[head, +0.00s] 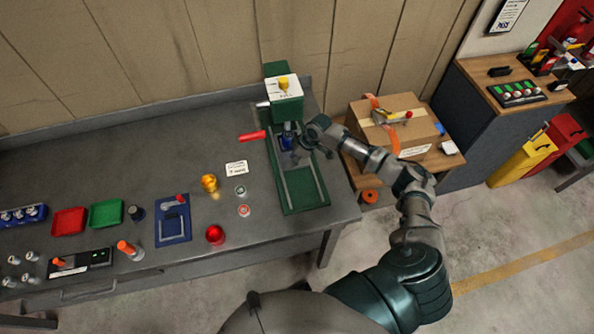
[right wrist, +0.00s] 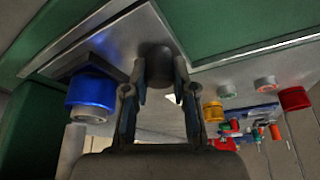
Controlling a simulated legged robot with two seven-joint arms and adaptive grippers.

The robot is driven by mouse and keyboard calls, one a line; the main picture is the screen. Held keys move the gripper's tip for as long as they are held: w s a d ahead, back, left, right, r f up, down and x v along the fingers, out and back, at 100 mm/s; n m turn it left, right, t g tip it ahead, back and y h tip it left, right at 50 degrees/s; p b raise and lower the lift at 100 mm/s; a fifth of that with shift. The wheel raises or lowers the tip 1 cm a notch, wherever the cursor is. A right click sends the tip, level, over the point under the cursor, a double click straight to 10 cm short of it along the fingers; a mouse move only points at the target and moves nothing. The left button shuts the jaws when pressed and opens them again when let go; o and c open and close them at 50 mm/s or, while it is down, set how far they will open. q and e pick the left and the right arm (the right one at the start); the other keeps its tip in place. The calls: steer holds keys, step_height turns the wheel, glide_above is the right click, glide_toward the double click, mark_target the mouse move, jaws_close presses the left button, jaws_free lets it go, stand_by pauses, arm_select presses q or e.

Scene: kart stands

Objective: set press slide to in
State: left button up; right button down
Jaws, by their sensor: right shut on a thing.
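The green press (head: 285,105) stands at the right end of the grey workbench, with its green base (head: 318,195) and metal rails running toward the front. A blue cylinder (head: 288,140) sits on the slide near the press column; it also shows in the right wrist view (right wrist: 90,92). My right gripper (head: 301,152) reaches in from the right over the rails, just in front of the blue cylinder. In the right wrist view its fingers (right wrist: 158,82) are shut around a dark round knob (right wrist: 156,58) on the slide. My left gripper is out of view.
A red lever (head: 252,136) sticks out left of the press. An amber lamp (head: 209,183), a red button (head: 215,235) and a blue plate (head: 173,222) stand farther left on the bench. A cardboard box (head: 400,130) is on the right, behind my right arm.

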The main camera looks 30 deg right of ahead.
steer(key=shift+w+d+f, duration=0.1)
steer(key=shift+w+d, duration=0.15)
steer(key=shift+w, duration=0.3)
steer(key=shift+w+d+f, duration=0.1)
steer(key=shift+w+d, duration=0.1)
steer(key=shift+w, duration=0.35)
steer(key=shift+r, duration=0.15)
steer(key=c, duration=0.9)
jaws_free()
steer(key=shift+w+d, duration=0.1)
steer(key=shift+c, duration=0.2)
steer(key=shift+w, duration=0.1)
steer(key=shift+d, duration=0.15)
steer(key=v, duration=1.1)
steer(key=shift+d+r, duration=0.25)
steer(key=shift+d, duration=0.05)
